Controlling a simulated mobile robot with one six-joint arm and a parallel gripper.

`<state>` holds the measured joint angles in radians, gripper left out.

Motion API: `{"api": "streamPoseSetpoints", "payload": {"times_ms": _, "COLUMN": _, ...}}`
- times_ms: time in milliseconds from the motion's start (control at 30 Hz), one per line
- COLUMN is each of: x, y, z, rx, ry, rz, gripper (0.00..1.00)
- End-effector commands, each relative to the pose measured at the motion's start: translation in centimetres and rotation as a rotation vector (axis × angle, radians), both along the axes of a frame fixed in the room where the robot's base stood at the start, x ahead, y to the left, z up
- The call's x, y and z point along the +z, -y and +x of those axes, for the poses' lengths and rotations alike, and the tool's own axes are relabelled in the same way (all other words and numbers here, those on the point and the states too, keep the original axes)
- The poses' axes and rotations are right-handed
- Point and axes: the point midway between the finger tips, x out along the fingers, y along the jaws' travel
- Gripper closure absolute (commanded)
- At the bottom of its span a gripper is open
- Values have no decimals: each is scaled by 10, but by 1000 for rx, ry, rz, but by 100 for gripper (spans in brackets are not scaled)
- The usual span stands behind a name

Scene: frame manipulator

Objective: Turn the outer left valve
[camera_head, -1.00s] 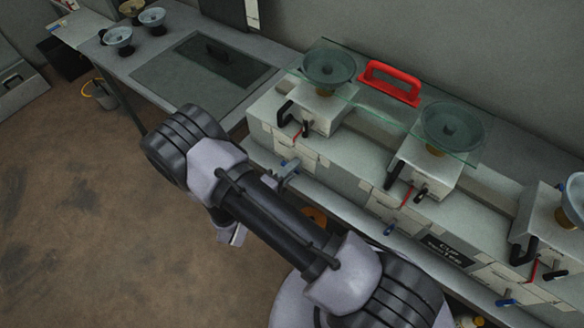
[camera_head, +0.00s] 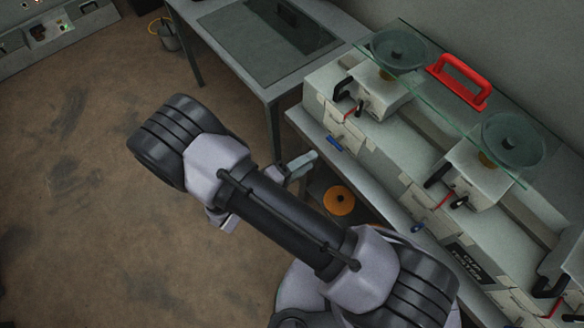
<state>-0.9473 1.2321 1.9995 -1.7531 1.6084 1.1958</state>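The leftmost tester unit (camera_head: 378,98) carries a black handle (camera_head: 343,88), a thin red lever and a dark knob. Below it, a small blue valve handle (camera_head: 334,143) sits on the bench front; it is the leftmost blue handle in view. My gripper (camera_head: 302,163) shows only partly behind my arm, as a pale grey finger just left of and below that blue handle. A small gap shows between them. My arm hides the rest of the gripper, so its opening does not show.
More units with blue handles (camera_head: 418,228) continue to the right. An orange disc (camera_head: 339,200) lies below the bench. A grey table (camera_head: 262,84) stands behind; the left floor is clear.

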Motion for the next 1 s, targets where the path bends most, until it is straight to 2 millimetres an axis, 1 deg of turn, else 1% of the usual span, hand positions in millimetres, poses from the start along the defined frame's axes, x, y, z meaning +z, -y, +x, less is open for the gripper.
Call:
{"api": "streamPoseSetpoints", "payload": {"times_ms": 33, "x": 4, "y": -13, "z": -7, "rx": 6, "ry": 1, "rz": 1, "gripper": 63}}
{"api": "streamPoseSetpoints", "payload": {"times_ms": 100, "x": 7, "y": -25, "z": -18, "rx": 4, "ry": 0, "rz": 1, "gripper": 63}}
{"api": "streamPoseSetpoints", "payload": {"times_ms": 233, "x": 10, "y": -41, "z": -29, "rx": 1, "ry": 0, "rz": 1, "gripper": 63}}
{"api": "streamPoseSetpoints", "payload": {"times_ms": 367, "x": 11, "y": -46, "z": -34, "rx": -1, "ry": -1, "rz": -1, "gripper": 63}}
{"api": "streamPoseSetpoints", "payload": {"times_ms": 733, "x": 11, "y": -46, "z": -34, "rx": -1, "ry": -1, "rz": -1, "gripper": 63}}
{"api": "streamPoseSetpoints", "payload": {"times_ms": 800, "x": 15, "y": -44, "z": -33, "rx": -25, "ry": -7, "rz": 11, "gripper": 63}}
{"api": "streamPoseSetpoints", "payload": {"times_ms": 867, "x": 25, "y": -36, "z": -31, "rx": -96, "ry": -28, "rz": 44, "gripper": 63}}
{"api": "streamPoseSetpoints", "payload": {"times_ms": 933, "x": 47, "y": -20, "z": -32, "rx": -238, "ry": -80, "rz": 127, "gripper": 63}}
{"api": "streamPoseSetpoints", "payload": {"times_ms": 1000, "x": 73, "y": 2, "z": -39, "rx": -411, "ry": -152, "rz": 262, "gripper": 63}}
